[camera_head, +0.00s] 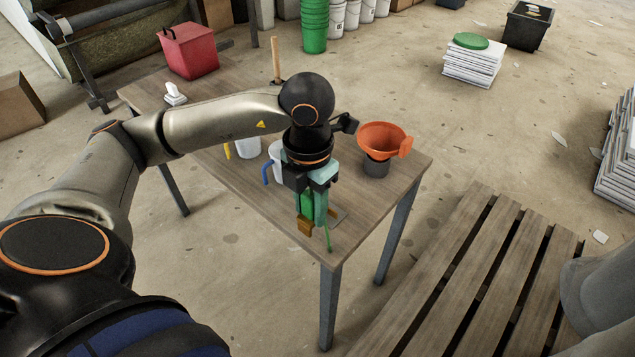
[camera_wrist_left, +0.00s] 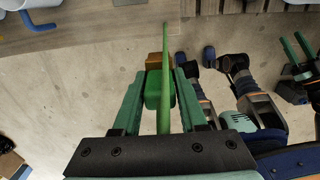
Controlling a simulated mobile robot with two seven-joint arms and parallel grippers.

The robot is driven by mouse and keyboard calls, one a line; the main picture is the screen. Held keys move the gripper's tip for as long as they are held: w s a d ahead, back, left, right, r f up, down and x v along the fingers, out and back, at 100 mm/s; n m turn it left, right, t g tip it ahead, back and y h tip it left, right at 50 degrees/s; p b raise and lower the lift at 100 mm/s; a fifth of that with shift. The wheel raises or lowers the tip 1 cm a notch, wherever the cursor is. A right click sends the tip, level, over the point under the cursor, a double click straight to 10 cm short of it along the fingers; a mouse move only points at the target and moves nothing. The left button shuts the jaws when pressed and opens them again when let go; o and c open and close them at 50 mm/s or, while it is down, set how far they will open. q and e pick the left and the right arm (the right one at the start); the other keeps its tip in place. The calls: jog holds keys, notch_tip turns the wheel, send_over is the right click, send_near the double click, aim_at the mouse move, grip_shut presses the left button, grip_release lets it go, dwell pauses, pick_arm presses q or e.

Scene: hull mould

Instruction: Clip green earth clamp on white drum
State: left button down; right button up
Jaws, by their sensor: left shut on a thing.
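My left gripper (camera_head: 318,198) is shut on the green earth clamp (camera_head: 305,204) above the near end of the table. The clamp has a brass-coloured end pointing down and a green strip or cable beside it. In the left wrist view the clamp (camera_wrist_left: 154,90) sits between the two teal fingers of my left gripper (camera_wrist_left: 160,84). My right gripper (camera_wrist_left: 297,50) shows small at the right of that view, fingers apart and empty. Several white drums or buckets (camera_head: 337,18) stand on the floor at the back; which is the task's drum I cannot tell.
The wooden table (camera_head: 215,175) holds an orange funnel (camera_head: 382,138) on a dark cup, white jugs (camera_head: 277,155) with coloured handles and a red bin (camera_head: 190,50). A slatted pallet (camera_head: 470,280) lies at right. A pale rounded shape fills the lower right edge. Open floor lies beyond the table.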

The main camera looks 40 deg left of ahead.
aim_at(308, 199)
pick_arm(q)
jog(key=shift+s+d+r, duration=0.15)
jog(key=shift+s+r, duration=0.25)
jog(key=shift+s, duration=0.05)
jog(key=shift+r+p, duration=1.35)
jog(key=shift+r, duration=0.5)
